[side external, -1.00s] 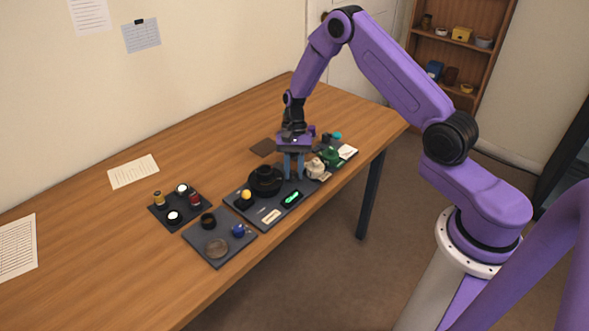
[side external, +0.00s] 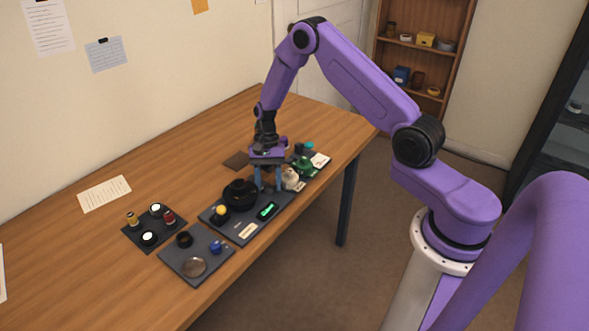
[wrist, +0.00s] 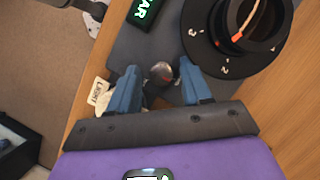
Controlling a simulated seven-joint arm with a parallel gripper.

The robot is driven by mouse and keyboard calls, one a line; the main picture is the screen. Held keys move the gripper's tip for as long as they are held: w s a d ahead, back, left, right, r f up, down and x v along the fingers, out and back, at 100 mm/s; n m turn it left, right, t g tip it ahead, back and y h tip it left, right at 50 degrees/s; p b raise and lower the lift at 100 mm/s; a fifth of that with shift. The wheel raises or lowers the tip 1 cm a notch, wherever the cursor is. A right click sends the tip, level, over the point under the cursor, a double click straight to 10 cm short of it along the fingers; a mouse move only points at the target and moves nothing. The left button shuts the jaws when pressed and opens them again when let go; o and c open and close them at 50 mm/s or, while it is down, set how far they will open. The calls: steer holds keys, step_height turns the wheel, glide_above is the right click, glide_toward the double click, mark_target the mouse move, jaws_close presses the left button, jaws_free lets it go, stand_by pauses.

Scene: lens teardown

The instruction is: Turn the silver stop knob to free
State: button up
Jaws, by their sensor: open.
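The silver knob (wrist: 161,72) shows in the wrist view as a small round metal top on the dark grey board (wrist: 137,52). My gripper (wrist: 158,66) is open, with one blue finger on each side of the knob; I cannot tell whether either finger touches it. In the side external view my gripper (side external: 267,188) points down at the board's far end, and the fingers hide the knob. No marking that I can read shows which position the knob is in.
A black lens barrel (wrist: 235,40) stands close by the right finger. A box with a green lit display (side external: 267,209) and a yellow-topped part (side external: 221,211) share the board. A cream part (side external: 290,179) and a green part (side external: 303,166) are close behind.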

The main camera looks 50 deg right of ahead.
steer(key=m+t, duration=0.1)
steer(key=m, duration=0.1)
steer(key=shift+m, duration=0.4)
steer(key=d+v, duration=0.1)
steer(key=v, duration=1.6)
steer(key=s+a+r+n+h, duration=0.1)
steer(key=s+a+r+n, duration=0.4)
steer(key=s+a, duration=0.4)
steer(key=s+a+n, duration=0.3)
steer(key=s+n, duration=0.1)
steer(key=s, duration=0.3)
steer(key=s+a+n+h, duration=0.1)
steer(key=s+a+n, duration=0.2)
steer(key=s, duration=0.3)
steer(key=shift+s+r+n+t, duration=0.25)
steer(key=shift+s+n+t, duration=0.15)
steer(key=s+d+n+t+h, duration=0.1)
steer(key=s+n, duration=1)
steer(key=n, duration=0.1)
steer(key=shift+s+d+r+n, duration=0.25)
steer(key=shift+s+r+n, duration=0.1)
steer(key=shift+r+n, duration=0.05)
